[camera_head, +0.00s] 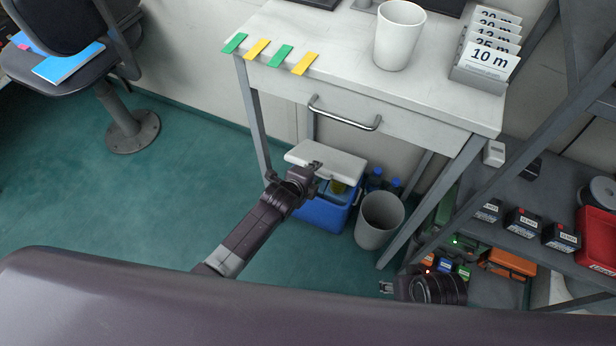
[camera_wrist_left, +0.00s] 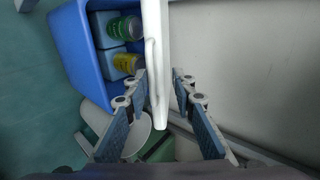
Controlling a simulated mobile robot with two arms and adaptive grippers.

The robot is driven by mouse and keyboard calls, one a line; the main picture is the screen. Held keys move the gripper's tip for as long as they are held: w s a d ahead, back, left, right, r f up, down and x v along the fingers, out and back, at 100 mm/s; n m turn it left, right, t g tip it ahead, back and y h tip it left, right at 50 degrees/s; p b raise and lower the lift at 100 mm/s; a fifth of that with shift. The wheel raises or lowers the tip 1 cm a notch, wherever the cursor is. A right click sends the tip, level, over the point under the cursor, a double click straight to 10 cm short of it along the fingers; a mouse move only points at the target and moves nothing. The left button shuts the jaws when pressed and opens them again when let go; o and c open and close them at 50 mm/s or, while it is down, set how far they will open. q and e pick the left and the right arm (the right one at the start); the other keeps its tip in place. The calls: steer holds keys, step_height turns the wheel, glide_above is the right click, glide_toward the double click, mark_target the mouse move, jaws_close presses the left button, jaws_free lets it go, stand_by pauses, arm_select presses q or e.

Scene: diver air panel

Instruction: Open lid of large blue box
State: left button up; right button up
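The large blue box (camera_head: 322,215) stands on the floor under the table. Its white lid (camera_head: 325,160) is raised off the box, and a yellow can shows inside. In the left wrist view the blue box (camera_wrist_left: 68,45) is open with cans in it, and the lid (camera_wrist_left: 156,60) shows edge-on. My left gripper (camera_head: 314,173) is at the lid's near edge. In the left wrist view its fingers (camera_wrist_left: 160,90) are apart on either side of the lid edge, with a gap at the right finger. My right gripper (camera_head: 387,287) is low at the right, away from the box; its opening is unclear.
A grey bin (camera_head: 379,222) stands right of the box, with blue-capped bottles (camera_head: 376,180) behind it. The table (camera_head: 340,80) with a drawer handle (camera_head: 344,117) is above. Loaded shelves (camera_head: 500,190) stand at right.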

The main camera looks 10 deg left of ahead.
arm_select(q)
steer(key=v, duration=1.1)
stand_by(0.3)
